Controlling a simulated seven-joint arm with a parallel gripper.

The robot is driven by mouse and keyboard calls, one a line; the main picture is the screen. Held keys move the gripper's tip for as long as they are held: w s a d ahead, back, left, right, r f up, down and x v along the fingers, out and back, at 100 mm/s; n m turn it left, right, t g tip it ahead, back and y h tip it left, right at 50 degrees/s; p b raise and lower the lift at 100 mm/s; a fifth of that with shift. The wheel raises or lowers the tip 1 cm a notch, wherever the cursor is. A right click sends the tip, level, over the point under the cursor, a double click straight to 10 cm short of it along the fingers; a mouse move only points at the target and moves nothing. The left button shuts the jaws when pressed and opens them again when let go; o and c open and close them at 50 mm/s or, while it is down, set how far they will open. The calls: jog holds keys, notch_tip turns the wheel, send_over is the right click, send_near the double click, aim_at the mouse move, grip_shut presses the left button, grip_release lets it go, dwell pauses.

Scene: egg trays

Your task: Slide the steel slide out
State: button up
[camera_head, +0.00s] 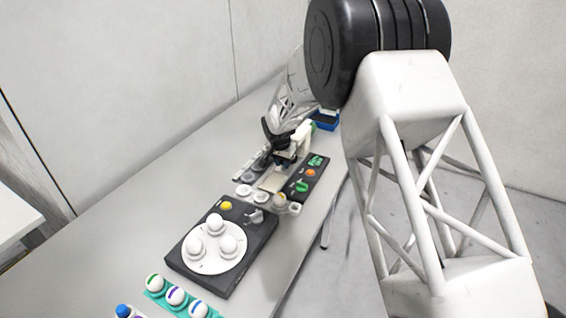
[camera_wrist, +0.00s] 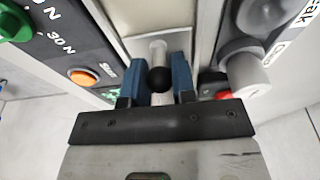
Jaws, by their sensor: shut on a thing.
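The steel slide (camera_wrist: 165,17) shows at the top of the wrist view as a pale metal plate between dark side panels. A light grey rod with a black ball knob (camera_wrist: 159,80) stands at its near end. My gripper (camera_wrist: 158,88) has its two blue fingers on either side of this handle and is shut on it. In the head view the slide (camera_head: 272,183) is a small pale plate in the device at the middle. My gripper (camera_head: 284,157) is just behind it there; its fingertips and the knob are hard to make out.
A black panel with an orange button (camera_wrist: 84,78) and green knob (camera_wrist: 14,22) lies left of my gripper in the wrist view. A grey cylinder (camera_wrist: 246,74) stands close on the right. In the head view, a dark box with a white egg disc (camera_head: 215,262) stands nearer.

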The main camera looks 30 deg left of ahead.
jog(key=shift+s, duration=4.45)
jog(key=o, duration=0.7)
jog(key=shift+o, duration=0.2)
notch_tip(320, 180, up, 6)
jog(key=shift+r, duration=0.1)
notch_tip(320, 180, up, 8)
